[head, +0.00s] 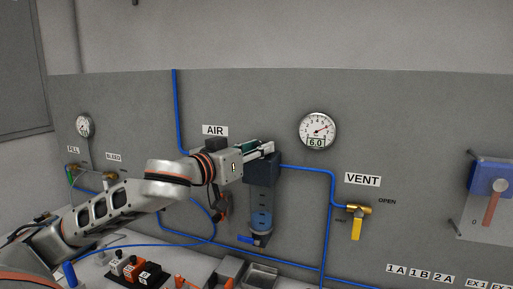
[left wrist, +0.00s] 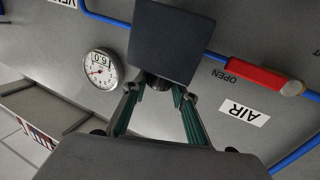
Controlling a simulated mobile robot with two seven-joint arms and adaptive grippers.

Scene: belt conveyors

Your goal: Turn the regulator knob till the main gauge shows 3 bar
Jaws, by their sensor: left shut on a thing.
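The main gauge (head: 317,131) is a round white dial on the grey panel, with a red needle and a readout of 6.0. It also shows, turned over, in the left wrist view (left wrist: 101,70). The regulator (head: 262,172) is a dark block right of the AIR label, with a blue-tinted bowl below; its block (left wrist: 162,42) fills the upper middle of the wrist view. My left gripper (head: 264,149) is at the regulator's top, shut on the dark regulator knob (left wrist: 157,82), which its fingers partly hide. My right gripper is not in view.
A red-handled valve (left wrist: 262,80) marked OPEN is near the AIR label. Blue pipes (head: 331,215) run along the panel. A yellow-handled vent valve (head: 357,222) is right of the regulator, and a blue box with a red lever (head: 491,206) is far right. A small gauge (head: 84,126) is at left.

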